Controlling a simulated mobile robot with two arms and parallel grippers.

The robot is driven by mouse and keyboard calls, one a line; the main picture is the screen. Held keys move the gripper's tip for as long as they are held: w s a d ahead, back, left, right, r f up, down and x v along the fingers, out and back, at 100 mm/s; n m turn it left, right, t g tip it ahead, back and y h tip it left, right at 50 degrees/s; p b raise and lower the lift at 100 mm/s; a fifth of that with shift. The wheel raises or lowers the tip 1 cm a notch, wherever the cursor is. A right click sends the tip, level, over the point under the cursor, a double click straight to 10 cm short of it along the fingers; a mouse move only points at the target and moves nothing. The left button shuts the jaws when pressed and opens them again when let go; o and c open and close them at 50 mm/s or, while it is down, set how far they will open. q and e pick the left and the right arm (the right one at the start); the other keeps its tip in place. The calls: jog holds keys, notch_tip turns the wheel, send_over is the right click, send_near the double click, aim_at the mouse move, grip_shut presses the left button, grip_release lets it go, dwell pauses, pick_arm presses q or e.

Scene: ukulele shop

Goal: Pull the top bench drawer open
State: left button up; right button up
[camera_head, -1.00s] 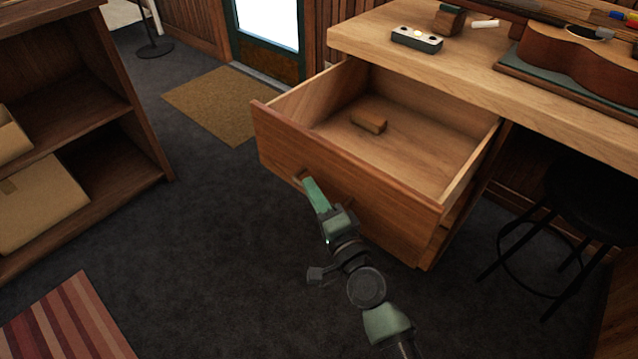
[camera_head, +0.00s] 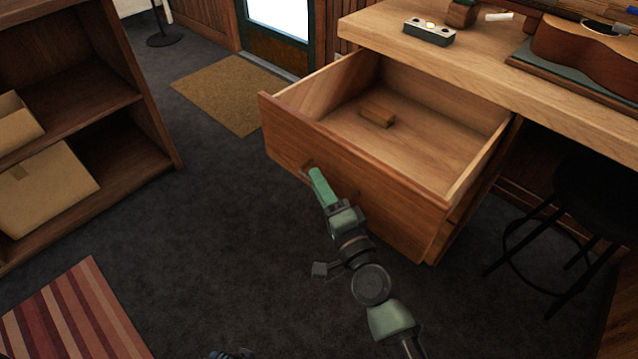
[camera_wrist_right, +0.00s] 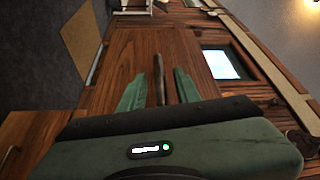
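The top bench drawer (camera_head: 400,216) is pulled far out from under the bench top (camera_head: 470,62), its inside in plain view. A small wooden block (camera_head: 377,116) lies on its floor. My right gripper (camera_head: 317,176) is at the drawer front, by the handle (camera_head: 307,168). In the right wrist view the green fingers of this gripper (camera_wrist_right: 158,88) stand apart on either side of the dark handle bar (camera_wrist_right: 158,78), with a gap on each side. My arm hides part of the drawer front.
A black stool (camera_head: 590,200) stands right of the drawer, under the bench. A ukulele (camera_head: 585,55) and a small grey box (camera_head: 429,34) are on the bench top. A shelf with cardboard boxes (camera_head: 45,190) is at left. Dark floor between shelf and drawer is clear.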

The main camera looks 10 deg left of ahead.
jog(key=v, duration=0.7)
jog(key=shift+s, duration=0.2)
jog(key=shift+d, duration=0.1)
